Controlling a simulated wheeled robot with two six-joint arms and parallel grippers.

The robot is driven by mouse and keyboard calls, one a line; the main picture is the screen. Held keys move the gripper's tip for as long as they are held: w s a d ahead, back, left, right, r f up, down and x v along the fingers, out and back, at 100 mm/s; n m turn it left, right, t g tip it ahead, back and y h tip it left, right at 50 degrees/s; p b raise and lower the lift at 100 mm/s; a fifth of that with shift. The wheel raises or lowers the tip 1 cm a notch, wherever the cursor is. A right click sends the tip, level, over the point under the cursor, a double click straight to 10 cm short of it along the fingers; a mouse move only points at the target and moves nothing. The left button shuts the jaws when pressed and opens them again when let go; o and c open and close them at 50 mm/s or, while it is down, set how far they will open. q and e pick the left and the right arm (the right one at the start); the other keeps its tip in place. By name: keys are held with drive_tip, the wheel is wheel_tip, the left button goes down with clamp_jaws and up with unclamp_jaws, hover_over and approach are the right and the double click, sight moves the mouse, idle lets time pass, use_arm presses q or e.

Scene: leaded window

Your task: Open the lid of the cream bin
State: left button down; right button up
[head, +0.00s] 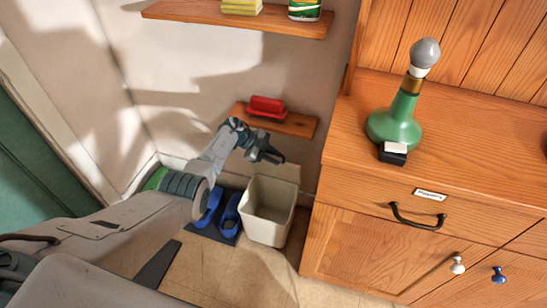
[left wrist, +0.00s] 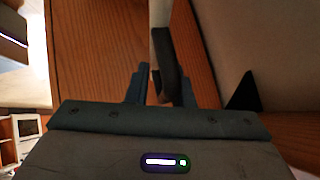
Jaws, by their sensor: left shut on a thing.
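The cream bin (head: 268,228) stands on the floor against the cabinet's left side, and its hollow inside shows. Its cream lid (head: 277,170) is raised at the back, tilted up near the wall. My left gripper (head: 272,156) is at the upper edge of the lid and partly covers it. In the left wrist view, the left gripper (left wrist: 160,80) is shut on the lid, which shows as a narrow pale strip (left wrist: 161,45) with a dark part below. The exact contact is dark and hard to see. My right gripper is out of view.
A low wooden shelf (head: 302,125) with a red object (head: 267,106) is just above the gripper. Blue slippers (head: 229,215) lie on a dark mat left of the bin.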

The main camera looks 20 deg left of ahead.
use_arm(q)
drive_tip(key=c, duration=1.5)
unclamp_jaws()
drive_tip(key=shift+w, duration=0.1)
